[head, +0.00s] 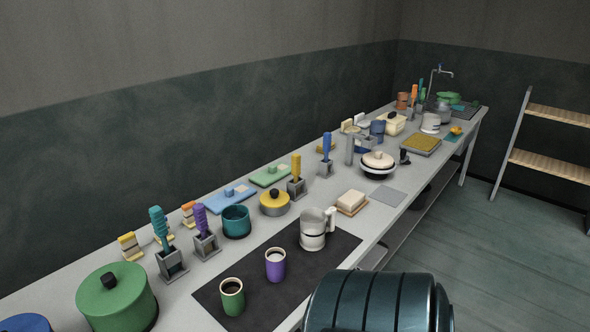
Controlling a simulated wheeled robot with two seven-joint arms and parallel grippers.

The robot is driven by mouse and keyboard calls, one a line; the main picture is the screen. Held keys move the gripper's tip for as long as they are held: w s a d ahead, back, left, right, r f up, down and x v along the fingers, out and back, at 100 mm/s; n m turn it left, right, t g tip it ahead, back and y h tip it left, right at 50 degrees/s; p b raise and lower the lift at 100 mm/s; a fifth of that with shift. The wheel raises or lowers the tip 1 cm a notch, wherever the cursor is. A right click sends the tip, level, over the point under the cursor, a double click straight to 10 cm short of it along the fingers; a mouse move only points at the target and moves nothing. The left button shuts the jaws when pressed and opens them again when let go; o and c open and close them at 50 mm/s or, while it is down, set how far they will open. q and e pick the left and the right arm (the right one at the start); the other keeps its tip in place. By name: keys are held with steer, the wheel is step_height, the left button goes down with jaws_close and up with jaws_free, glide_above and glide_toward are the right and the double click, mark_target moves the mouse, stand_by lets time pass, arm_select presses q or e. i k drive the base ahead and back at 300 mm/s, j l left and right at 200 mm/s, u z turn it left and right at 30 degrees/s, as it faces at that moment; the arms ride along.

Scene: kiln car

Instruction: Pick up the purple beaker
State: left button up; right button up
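The purple beaker (275,266) stands upright on a dark mat (325,246) on the long counter, in the lower middle of the head view. Its rim is pale and its inside looks dark. A green beaker (232,299) stands to its lower left and a white and grey jug (314,232) to its upper right, both apart from it on the same mat. Neither of my grippers is in view.
A large green lidded pot (116,296) stands at the lower left. A teal pot (236,222) and a purple-handled tool in a grey holder (206,244) stand behind the mat. A dark ribbed cylinder (378,303) fills the bottom right, before the counter's front edge. Shelves (549,170) stand at right.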

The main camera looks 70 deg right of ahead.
mark_target(275, 257)
steer(key=z, duration=1.55)
steer(key=k+j+z, duration=0.2)
steer(key=j, duration=0.25)
steer(key=k+j+z, duration=0.15)
steer(key=j, duration=0.25)
steer(key=k, duration=0.1)
